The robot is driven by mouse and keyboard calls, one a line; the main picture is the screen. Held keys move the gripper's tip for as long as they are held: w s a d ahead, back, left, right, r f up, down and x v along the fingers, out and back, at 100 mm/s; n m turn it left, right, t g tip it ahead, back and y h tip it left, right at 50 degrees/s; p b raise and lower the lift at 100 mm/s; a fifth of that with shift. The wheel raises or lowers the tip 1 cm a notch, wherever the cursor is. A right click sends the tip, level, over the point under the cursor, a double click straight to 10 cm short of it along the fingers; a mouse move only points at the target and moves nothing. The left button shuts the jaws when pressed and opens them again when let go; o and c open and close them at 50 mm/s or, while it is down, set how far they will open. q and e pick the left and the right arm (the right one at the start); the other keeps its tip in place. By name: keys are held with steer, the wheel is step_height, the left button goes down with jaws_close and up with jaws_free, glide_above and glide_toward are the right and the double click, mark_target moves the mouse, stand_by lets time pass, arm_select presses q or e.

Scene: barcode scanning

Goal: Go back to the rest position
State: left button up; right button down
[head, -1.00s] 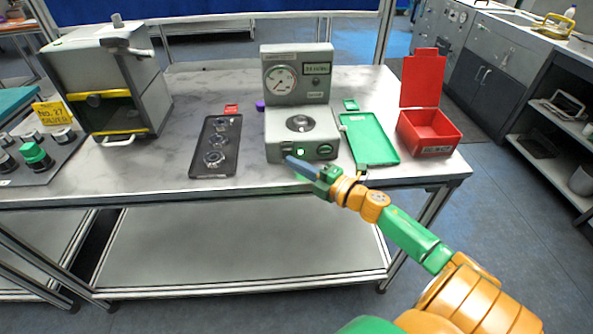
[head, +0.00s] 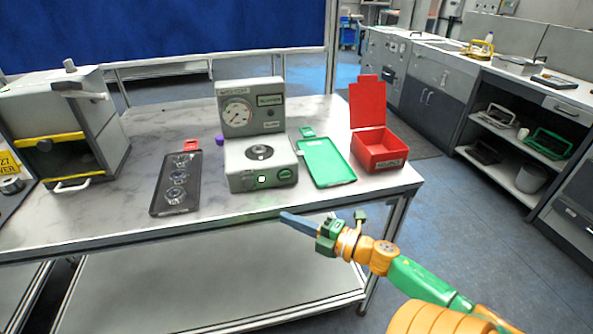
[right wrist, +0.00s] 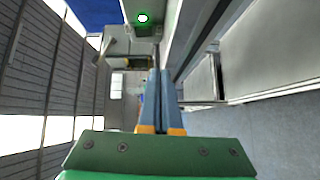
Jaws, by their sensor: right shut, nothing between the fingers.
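My right gripper (head: 284,216) is shut and empty in the head view, in front of the table's front edge and below the grey gauge machine. Its blue fingers lie together in the right wrist view (right wrist: 160,75). The grey gauge machine (head: 258,172) stands on the table with a round dial and a lit green button, which also shows at the top of the right wrist view (right wrist: 143,18). My left gripper is not in either view.
On the table (head: 120,222) are a black tray (head: 160,205) with several round parts, a green tray (head: 328,165), an open red box (head: 385,158) and a grey cabinet (head: 95,120). A bench with shelves (head: 540,165) stands at right. The floor between is clear.

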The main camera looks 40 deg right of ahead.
steer(key=shift+v, duration=0.75)
steer(key=shift+a, duration=0.1)
steer(key=s+d+f+m+g+h, duration=0.1)
steer(key=s+d+f+m+h, duration=0.2)
steer(key=f, duration=0.4)
steer(key=d+f+m+g+h, duration=0.1)
steer(key=f+m+h, duration=0.1)
steer(key=f+m, duration=0.35)
steer(key=s+a+f+m+g+h, duration=0.1)
steer(key=s+a+f+m+g, duration=0.2)
steer(key=f, duration=0.5)
steer(key=s+f+m+g, duration=0.25)
steer(key=s+f, duration=0.35)
steer(key=f, duration=0.3)
steer(key=s+a+f+m+g+y, duration=0.1)
steer(key=s+a+f+m+g, duration=0.1)
steer(key=s+a+f+g, duration=0.2)
steer(key=s+a+f+m+g, duration=0.1)
steer(key=s+a+f+g, duration=0.3)
steer(key=s+a+f, duration=0.3)
steer(key=s+a, duration=0.4)
steer(key=s, duration=0.2)
steer(key=shift+s+a+f+m+y, duration=0.3)
steer(key=shift+a+f+m+y, duration=0.05)
steer(key=shift+m+y, duration=0.05)
